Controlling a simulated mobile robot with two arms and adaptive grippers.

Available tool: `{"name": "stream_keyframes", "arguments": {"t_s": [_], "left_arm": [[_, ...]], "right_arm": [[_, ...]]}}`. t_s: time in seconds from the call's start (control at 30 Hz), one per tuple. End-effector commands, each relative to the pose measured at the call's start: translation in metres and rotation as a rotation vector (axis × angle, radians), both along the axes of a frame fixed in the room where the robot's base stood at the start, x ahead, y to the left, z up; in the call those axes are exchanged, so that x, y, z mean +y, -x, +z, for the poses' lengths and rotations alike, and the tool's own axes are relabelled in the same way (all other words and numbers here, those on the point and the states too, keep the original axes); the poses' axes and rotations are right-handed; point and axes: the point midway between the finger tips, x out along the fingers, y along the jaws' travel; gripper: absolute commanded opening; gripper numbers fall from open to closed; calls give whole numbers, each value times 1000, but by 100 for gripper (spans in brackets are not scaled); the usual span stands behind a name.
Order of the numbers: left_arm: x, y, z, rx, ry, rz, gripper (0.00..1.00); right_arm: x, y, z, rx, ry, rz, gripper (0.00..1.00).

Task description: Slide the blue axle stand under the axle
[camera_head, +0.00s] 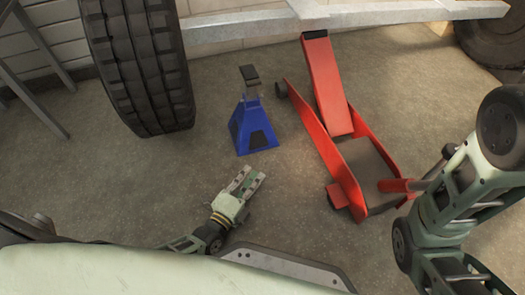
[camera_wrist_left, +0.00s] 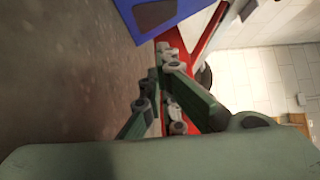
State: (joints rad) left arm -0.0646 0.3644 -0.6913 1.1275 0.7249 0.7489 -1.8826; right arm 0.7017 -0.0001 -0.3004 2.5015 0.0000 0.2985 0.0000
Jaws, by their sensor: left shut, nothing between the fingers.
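The blue axle stand (camera_head: 252,128) stands upright on the floor, with a dark saddle on its grey post. It is in front of the grey axle beam (camera_head: 345,18), which crosses the top of the head view. My left gripper (camera_head: 251,178) is shut and empty, low in front of the stand and apart from it. In the left wrist view, the stand's blue base (camera_wrist_left: 150,22) shows at the top edge, beyond the left fingers (camera_wrist_left: 165,55). My right arm shows at the right of the head view, but I cannot make out its gripper.
A red floor jack (camera_head: 340,150) stands right of the stand, its lifting arm reaching up to the axle. A large tyre (camera_head: 142,65) is at the left, and another (camera_head: 495,38) is at the top right.

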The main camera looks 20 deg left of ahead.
Motion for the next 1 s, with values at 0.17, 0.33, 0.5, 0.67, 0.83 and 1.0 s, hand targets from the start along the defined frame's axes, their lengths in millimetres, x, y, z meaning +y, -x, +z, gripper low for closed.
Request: {"name": "stream_keyframes", "arguments": {"t_s": [0.17,0.33,0.5,0.67,0.83,1.0], "left_arm": [[-10,-40,-6,-7,3,-1,0],[-20,-75,-5,-7,3,-2,0],[-6,-93,-4,-4,-1,-1,0],[0,-103,-2,-3,1,-1,0],[2,-106,0,-2,1,-1,0],[2,-106,1,-2,1,0,0]], "right_arm": [[0,-1,-31,1,0,0,0],[0,-1,-54,1,0,0,0],[0,-1,-71,1,0,0,0],[0,0,-78,1,0,0,0],[0,0,-79,0,0,0,0],[0,0,-78,0,0,0,0]]}}
